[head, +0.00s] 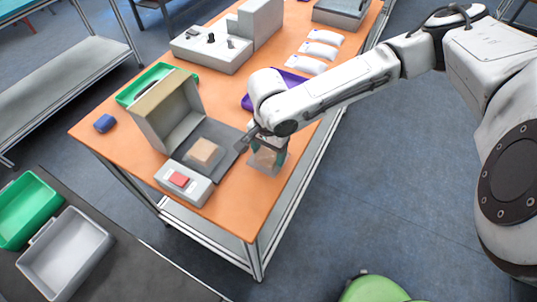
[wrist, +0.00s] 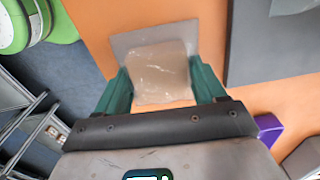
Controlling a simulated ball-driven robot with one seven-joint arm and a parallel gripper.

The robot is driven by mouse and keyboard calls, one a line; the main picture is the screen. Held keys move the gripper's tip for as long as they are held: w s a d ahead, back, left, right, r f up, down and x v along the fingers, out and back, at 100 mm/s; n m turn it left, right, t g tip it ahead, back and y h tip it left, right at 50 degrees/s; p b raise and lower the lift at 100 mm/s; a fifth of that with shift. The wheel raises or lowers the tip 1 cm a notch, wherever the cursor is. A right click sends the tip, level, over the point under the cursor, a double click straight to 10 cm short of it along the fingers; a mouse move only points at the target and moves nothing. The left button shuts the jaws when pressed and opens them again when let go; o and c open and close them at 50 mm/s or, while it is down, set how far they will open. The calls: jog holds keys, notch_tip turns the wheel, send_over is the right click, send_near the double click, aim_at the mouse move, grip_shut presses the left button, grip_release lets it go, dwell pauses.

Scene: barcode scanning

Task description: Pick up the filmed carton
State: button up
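The filmed carton (wrist: 160,72) is a light brown block in shiny clear film. It is between the two green fingers of my gripper (wrist: 160,85) in the wrist view, with a finger close along each side. No clear gap shows, but I cannot tell whether both fingers press on it. In the head view, my gripper (head: 268,150) reaches down over the carton (head: 264,158) near the table's right edge. The carton is over a light grey plate (head: 256,168); whether it rests on it is unclear.
An orange table (head: 235,218) carries a grey scanner-like station (head: 165,112) with another brown carton (head: 204,152) and a red button (head: 180,180). A purple tray (head: 249,101) is behind my gripper. The table's near corner is clear.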

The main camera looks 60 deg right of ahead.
jog(key=c, duration=0.8)
jog(key=shift+o, duration=0.2)
